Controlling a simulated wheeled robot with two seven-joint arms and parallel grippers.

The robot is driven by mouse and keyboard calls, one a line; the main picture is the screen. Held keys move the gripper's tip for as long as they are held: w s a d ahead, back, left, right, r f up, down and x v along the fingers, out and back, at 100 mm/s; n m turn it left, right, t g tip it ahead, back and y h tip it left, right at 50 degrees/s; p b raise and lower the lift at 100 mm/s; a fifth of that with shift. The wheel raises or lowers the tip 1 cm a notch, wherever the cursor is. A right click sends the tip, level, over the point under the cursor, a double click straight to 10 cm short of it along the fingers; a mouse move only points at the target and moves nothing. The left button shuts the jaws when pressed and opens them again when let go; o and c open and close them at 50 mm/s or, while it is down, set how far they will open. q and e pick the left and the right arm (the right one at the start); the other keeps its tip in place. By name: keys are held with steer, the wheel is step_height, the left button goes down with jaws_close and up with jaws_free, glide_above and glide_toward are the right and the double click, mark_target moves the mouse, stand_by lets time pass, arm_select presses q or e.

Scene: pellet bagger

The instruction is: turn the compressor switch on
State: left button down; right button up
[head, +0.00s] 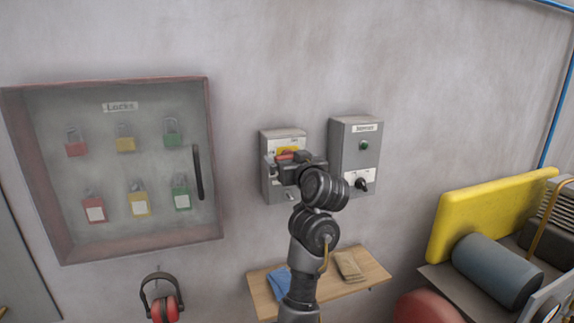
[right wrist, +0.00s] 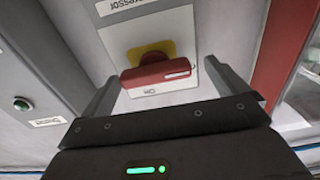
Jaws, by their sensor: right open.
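The compressor switch is a red handle (right wrist: 160,76) on a yellow plate, mounted on a grey wall box (right wrist: 140,25) whose label, partly cut off, ends in "ressor". The handle lies crosswise in the right wrist view. In the head view the red handle (head: 285,155) shows just above my right gripper (head: 281,165), which partly covers the box. My right gripper also shows in the right wrist view (right wrist: 163,88). It is open, with one finger on each side of the handle. I cannot tell whether the fingers touch it. My left gripper is not in view.
A second grey box (head: 355,142) with a green light and black knob is close on the right. A lock cabinet (head: 215,215) hangs on the left. Below are a wooden shelf (head: 375,273) with cloths and red earmuffs (head: 165,308). Yellow-guarded machinery (head: 480,215) stands right.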

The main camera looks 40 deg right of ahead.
steer(key=shift+d, duration=0.15)
steer(key=shift+s+d, duration=0.1)
steer(key=shift+s, duration=0.05)
steer(key=c, duration=1)
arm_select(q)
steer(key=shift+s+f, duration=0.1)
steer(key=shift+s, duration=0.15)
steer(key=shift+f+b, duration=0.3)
arm_select(e)
steer(key=shift+d+f+m, duration=0.1)
steer(key=shift+m, duration=4.4)
steer(key=shift+d+m, duration=0.1)
steer(key=shift+m, duration=4.4)
